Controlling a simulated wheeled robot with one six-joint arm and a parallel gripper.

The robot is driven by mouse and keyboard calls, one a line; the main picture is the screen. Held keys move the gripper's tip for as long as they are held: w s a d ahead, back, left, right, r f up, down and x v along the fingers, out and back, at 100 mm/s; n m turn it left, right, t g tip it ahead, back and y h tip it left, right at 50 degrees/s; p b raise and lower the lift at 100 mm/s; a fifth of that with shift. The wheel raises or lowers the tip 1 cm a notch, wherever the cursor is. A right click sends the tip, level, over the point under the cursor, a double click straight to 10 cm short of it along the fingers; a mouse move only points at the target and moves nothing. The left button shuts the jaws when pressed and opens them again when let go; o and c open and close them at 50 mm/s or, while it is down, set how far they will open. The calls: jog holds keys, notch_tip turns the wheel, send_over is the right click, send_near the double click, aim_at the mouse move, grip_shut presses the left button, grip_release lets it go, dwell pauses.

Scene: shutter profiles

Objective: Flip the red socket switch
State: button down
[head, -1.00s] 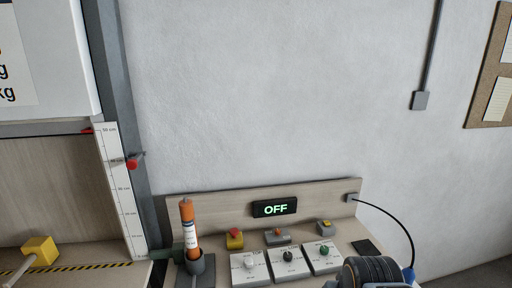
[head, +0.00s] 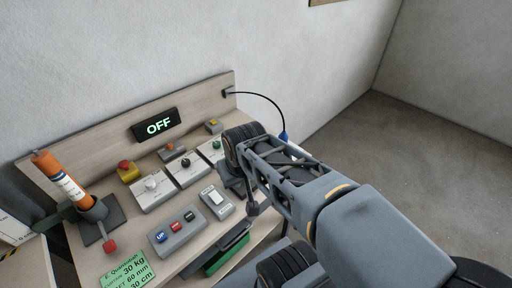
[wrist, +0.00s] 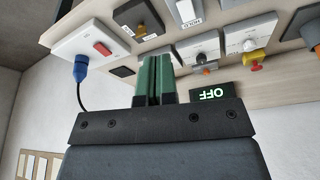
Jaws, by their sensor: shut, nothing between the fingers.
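The red socket switch (wrist: 102,48) is a small red rocker on a white socket plate (wrist: 75,41), at the upper left of the wrist view. A blue plug (wrist: 81,68) with a black cable sits in the same plate. My gripper (wrist: 155,62) has green fingers that are shut and empty. In that view, the fingers are to the right of the switch and appear apart from it. In the head view the blue plug (head: 284,137) shows just beyond my arm, and my arm hides the red switch.
The wrist view is upside down. The desk (head: 128,226) carries dial boxes, a white rocker switch (head: 216,198), a box of coloured buttons (head: 175,232) and an orange cylinder (head: 60,178) in a stand. An OFF display (head: 157,125) is on the back board. Bare floor is at right.

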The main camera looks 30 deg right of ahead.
jog(key=w+d+f+m+b, duration=0.1)
jog(key=w+d+m+b, duration=0.1)
jog(key=w+d+m, duration=0.5)
jog(key=w+d+f+m+g+b, duration=0.1)
jog(key=w+d+m+b, duration=0.2)
jog(key=w+d+m, duration=0.4)
jog(key=d, duration=0.7)
jog(key=shift+w+f+m+g+y, duration=0.15)
jog(key=shift+f+m+g+y, duration=0.15)
jog(key=shift+m+y, duration=0.1)
jog(key=shift+a, duration=0.1)
jog(key=f, duration=0.4)
jog(key=w+f, duration=0.1)
jog(key=f, duration=0.4)
jog(key=w+f, duration=0.1)
jog(key=f, duration=0.4)
jog(key=shift+w+a, duration=0.2)
